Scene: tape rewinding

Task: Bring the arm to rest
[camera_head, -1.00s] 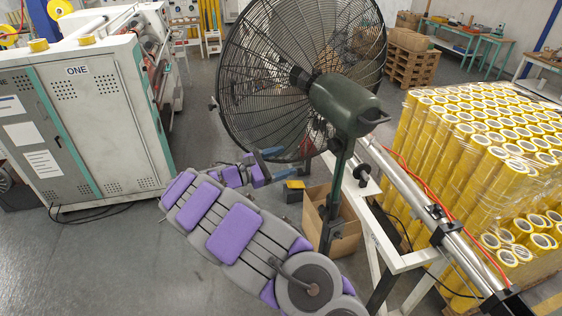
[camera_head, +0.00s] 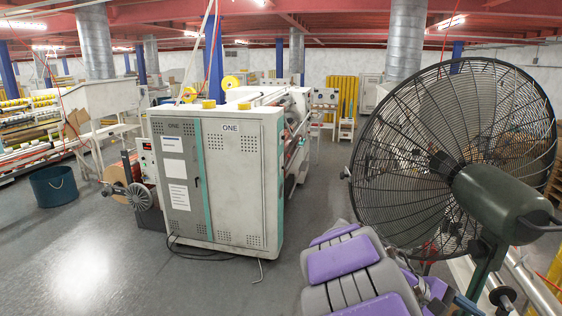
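My arm (camera_head: 345,262), with purple pads on grey links, rises from the bottom edge right of centre. It is folded, and its lower part is cut off by the frame. My gripper (camera_head: 462,300) shows only in part at the bottom edge, in front of the fan's stand. A bluish finger part is visible there. The rest is cut off or hidden, so I cannot tell how far apart the fingers are. I see nothing held in it.
A large black fan (camera_head: 450,150) with a green motor stands close on the right, behind my arm. A grey-white machine cabinet (camera_head: 225,180) marked ONE stands left of centre. A dark blue bin (camera_head: 54,186) is at far left. Open grey floor (camera_head: 110,265) lies at lower left.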

